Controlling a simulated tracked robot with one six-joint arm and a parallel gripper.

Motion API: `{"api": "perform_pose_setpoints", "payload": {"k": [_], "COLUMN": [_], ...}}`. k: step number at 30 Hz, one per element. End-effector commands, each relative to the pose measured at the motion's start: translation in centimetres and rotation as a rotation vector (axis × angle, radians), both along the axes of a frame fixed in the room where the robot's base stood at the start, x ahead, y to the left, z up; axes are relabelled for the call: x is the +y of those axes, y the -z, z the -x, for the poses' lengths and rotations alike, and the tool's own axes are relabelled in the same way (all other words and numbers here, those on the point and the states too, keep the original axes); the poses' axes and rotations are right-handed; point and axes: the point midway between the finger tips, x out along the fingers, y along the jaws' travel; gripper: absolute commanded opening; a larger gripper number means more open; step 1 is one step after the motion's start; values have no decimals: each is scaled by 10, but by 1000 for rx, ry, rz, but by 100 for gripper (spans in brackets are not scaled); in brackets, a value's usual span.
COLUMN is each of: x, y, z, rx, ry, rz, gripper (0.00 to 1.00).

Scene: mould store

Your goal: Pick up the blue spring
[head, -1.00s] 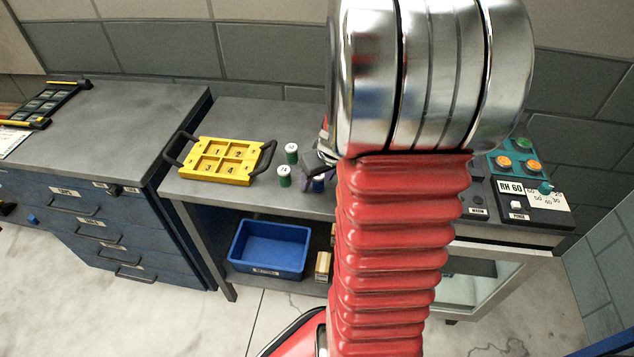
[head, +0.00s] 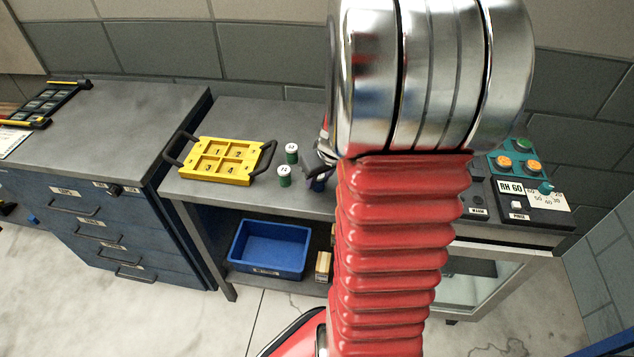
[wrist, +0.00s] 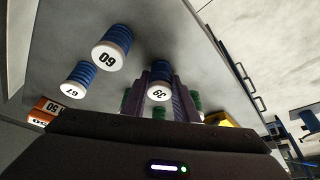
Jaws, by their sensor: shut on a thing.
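A blue spring with a white numbered end (wrist: 159,92) sits between the purple fingers of my gripper (wrist: 162,78) in the wrist view. My gripper is shut on it. In the head view my gripper (head: 317,174) is at the workbench beside two green springs, partly hidden behind my red arm. Only a bit of blue shows there between the fingers. Two more blue springs stand apart from the gripper in the wrist view: one marked 60 (wrist: 113,45) and a smaller-looking one (wrist: 80,78).
Green springs (head: 291,154) (head: 284,177) stand close left of my gripper. A yellow tray (head: 246,179) with dark handles lies further left. A blue bin (head: 303,252) sits on the lower shelf. A control box (head: 525,196) stands at right.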

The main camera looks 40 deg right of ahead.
Motion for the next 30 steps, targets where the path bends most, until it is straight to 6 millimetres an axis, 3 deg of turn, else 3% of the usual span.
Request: {"api": "perform_pose_setpoints", "payload": {"k": [4,16,30], "x": [0,0,-1], "y": [0,-9,-82], "z": [0,-1,-1], "rx": [0,-3,-2], "ry": [0,0,0], "rz": [0,1,3], "gripper": [3,3,3]}}
